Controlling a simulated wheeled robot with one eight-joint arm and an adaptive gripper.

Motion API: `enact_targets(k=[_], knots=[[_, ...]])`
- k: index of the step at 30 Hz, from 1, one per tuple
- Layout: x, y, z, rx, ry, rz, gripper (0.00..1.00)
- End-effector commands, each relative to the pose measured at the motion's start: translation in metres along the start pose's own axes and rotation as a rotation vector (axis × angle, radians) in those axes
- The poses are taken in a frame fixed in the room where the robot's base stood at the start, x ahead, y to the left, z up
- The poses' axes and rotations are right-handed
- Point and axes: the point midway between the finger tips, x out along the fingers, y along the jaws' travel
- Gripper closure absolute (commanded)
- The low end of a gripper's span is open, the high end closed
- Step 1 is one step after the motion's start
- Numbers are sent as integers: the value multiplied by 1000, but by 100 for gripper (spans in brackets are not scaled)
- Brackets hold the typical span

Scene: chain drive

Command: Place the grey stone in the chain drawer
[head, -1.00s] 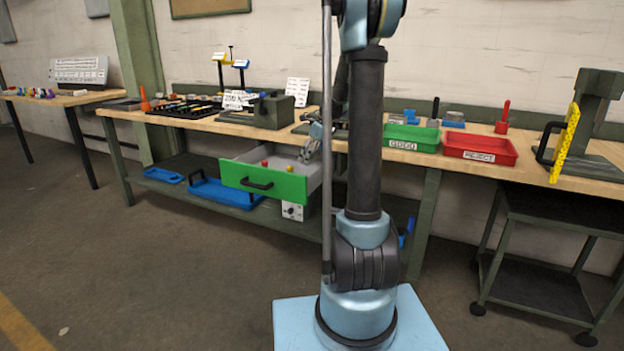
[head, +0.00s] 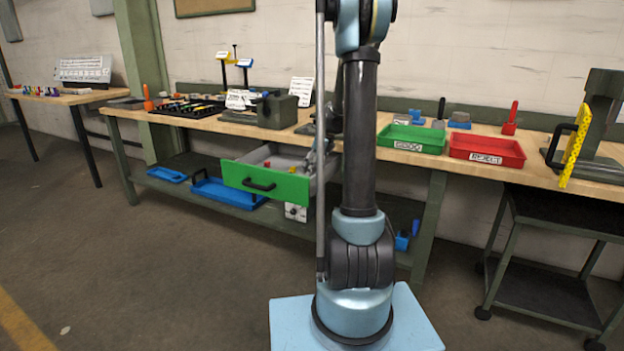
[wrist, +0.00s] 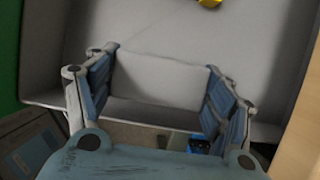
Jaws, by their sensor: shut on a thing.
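The chain drawer (head: 268,181) is pulled out from under the bench in the head view, with a green front, black handle and grey inside. My gripper (wrist: 163,72) is shut on a pale grey block, the grey stone (wrist: 160,82), between its blue-padded fingers in the wrist view. The drawer's grey floor (wrist: 240,45) spreads behind and around the stone there. I cannot tell if the stone touches it. In the head view my gripper is at the right part of the drawer, largely hidden by my arm; the stone is not clear there.
A yellow thing (wrist: 209,2) lies in the drawer at the wrist view's top edge. A small red thing (head: 267,163) is inside the drawer. Green (head: 411,139) and red (head: 487,150) trays stand on the bench at right. Blue bins (head: 228,194) rest on the shelf below.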

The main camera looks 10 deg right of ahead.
Motion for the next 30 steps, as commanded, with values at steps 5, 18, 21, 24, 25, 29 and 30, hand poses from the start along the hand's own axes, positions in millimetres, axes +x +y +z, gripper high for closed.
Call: enact_targets(k=[5,18,21,24,25,29,30], knots=[[10,0,-4,0,0,0,63],[40,0,-16,-1,0,0,63],[40,0,-16,-1,0,0,63],[42,0,-17,-1,0,0,63],[42,0,-17,-1,0,0,63],[45,0,-18,-1,0,0,63],[46,0,-18,-1,0,0,63]])
